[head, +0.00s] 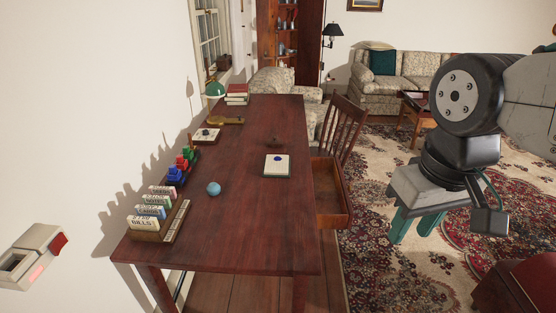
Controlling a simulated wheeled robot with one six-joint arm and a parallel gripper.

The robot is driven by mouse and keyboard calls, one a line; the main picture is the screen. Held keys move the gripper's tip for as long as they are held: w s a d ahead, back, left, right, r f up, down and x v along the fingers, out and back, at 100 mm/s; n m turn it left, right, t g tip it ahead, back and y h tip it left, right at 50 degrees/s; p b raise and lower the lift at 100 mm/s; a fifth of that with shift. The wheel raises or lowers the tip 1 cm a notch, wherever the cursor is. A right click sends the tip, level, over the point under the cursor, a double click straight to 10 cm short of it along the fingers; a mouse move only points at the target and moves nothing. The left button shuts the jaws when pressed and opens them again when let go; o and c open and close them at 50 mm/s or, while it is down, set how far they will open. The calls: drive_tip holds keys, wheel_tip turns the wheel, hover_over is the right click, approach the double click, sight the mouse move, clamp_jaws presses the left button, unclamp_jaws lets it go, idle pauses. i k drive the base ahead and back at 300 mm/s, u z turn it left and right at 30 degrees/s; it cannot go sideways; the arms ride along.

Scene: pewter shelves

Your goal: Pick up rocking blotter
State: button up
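On the dark red wooden desk (240,225), a small dark object (276,142) sits right of the middle, too small to make out clearly; it may be the rocking blotter. Just in front of it lies a white square pad (268,171) with a small blue item on it. Another pale piece with a dark knob (207,135) sits near the left edge; I cannot tell for certain which is the blotter. My gripper (415,232), with teal fingers, hangs over the rug right of the desk, apart from all these.
A blue ball (214,188), a sorter with labelled cards (145,222), coloured bottles (180,168) and a green lamp (215,90) stand on the desk. An open drawer (331,192) and a chair (343,125) jut out at its right. The desk's right front is clear.

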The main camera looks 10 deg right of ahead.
sight(273, 144)
drive_tip(key=z, duration=1.65)
drive_tip(key=i, duration=1.65)
drive_tip(key=u, duration=2.9)
